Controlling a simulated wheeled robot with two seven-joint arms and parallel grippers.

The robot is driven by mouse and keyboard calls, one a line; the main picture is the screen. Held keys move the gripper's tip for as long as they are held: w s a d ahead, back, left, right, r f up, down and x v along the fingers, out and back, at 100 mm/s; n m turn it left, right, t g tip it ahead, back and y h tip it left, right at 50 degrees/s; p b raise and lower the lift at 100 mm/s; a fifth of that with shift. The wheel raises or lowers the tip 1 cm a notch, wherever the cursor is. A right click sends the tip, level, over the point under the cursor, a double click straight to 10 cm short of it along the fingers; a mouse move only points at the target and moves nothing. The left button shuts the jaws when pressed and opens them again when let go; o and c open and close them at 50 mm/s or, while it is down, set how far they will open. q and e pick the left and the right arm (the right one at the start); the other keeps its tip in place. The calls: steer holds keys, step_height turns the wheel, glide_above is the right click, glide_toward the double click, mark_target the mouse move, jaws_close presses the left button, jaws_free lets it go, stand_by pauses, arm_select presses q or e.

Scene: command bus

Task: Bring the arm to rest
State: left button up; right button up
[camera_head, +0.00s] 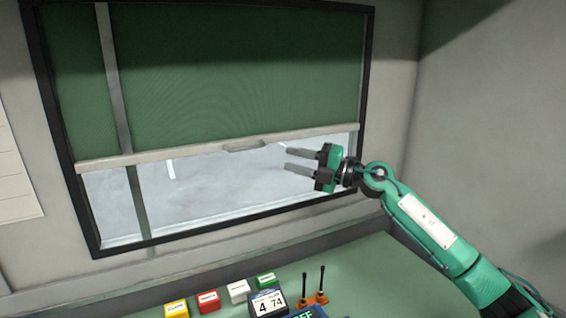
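My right arm (440,240) comes in from the lower right, green with a white plate on its forearm. My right gripper (289,160) is raised in front of the window, with its two grey fingers pointing left. The fingers are apart with nothing between them. A green blind (220,70) covers the upper part of the window, and its pale bottom bar (190,154) with a small handle (244,146) is a little left of the fingertips. The fingers look clear of the handle. My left gripper is not in view.
A green desk (350,265) lies below the window. On it stand several coloured blocks, including a yellow one (177,310) and a red one (208,301), a number display (268,303) and a device with two black antennas (313,298). A grey wall (480,150) rises at the right.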

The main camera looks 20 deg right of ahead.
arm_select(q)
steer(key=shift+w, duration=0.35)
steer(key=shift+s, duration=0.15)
